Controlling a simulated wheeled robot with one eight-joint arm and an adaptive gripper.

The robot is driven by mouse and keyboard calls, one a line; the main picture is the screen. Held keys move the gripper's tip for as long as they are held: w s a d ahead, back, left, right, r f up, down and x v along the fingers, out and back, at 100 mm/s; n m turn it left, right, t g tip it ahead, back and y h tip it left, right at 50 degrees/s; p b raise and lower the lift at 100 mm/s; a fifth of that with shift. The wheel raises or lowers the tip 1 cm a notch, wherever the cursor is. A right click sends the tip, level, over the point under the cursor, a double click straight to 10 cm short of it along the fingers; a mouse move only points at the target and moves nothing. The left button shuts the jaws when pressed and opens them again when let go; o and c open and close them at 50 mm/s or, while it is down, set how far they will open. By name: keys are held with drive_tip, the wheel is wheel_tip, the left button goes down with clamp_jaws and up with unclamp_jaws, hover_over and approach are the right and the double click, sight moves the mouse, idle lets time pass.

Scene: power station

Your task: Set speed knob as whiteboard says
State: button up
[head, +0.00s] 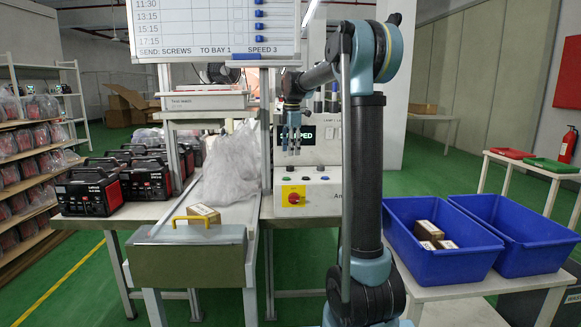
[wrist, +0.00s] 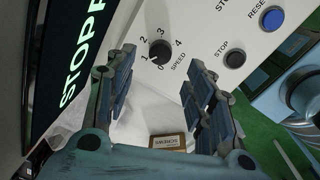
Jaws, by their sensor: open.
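The whiteboard (head: 215,28) at the top of the head view reads "SEND: SCREWS TO BAY 1 SPEED 3". My gripper (head: 292,150) hangs above the control box (head: 316,190). In the wrist view my gripper (wrist: 159,66) is open and empty, its fingers on either side of the knob in the picture. I cannot tell the gap to the panel.
A STOP button (wrist: 235,58) and a blue RESET button (wrist: 272,18) sit right of the knob. A display (wrist: 68,60) reads "STOPPED" partly. A red-yellow switch (head: 293,197) is on the box front. A small carton (head: 203,213) lies on the conveyor. Blue bins (head: 440,272) stand right.

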sight(291, 166)
drive_tip(key=f, duration=0.7)
drive_tip(key=shift+w+f, duration=0.15)
drive_tip(key=shift+w, duration=0.05)
drive_tip(key=c, duration=1.1)
